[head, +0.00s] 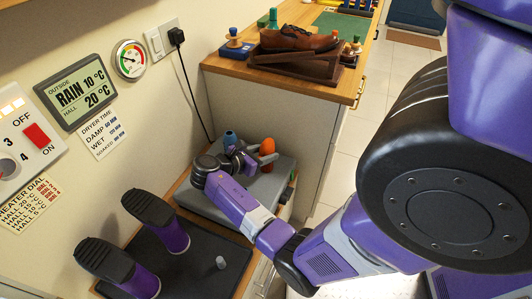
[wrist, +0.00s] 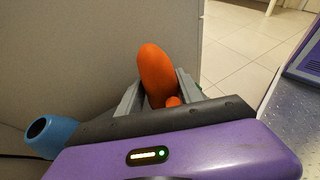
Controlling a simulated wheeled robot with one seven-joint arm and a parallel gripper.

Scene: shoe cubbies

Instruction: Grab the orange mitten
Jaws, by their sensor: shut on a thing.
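The orange mitten (head: 267,147) stands upright over the grey surface at the far end of the low bench in the head view. In the wrist view the mitten (wrist: 156,76) rises between the two grey fingers, with its small thumb low on the right. My gripper (wrist: 160,97) is shut on the mitten, one finger on each side. In the head view my gripper (head: 262,160) is small and partly hidden by my wrist. The mitten's lower part is hidden behind my gripper body in the wrist view.
A blue object (wrist: 52,137) stands just left of my gripper; it also shows in the head view (head: 230,138). Purple boots (head: 170,232) with black soles stand upside down on the dark tray (head: 200,276). A counter (head: 330,118) rises behind the mitten. Wall panels are at left.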

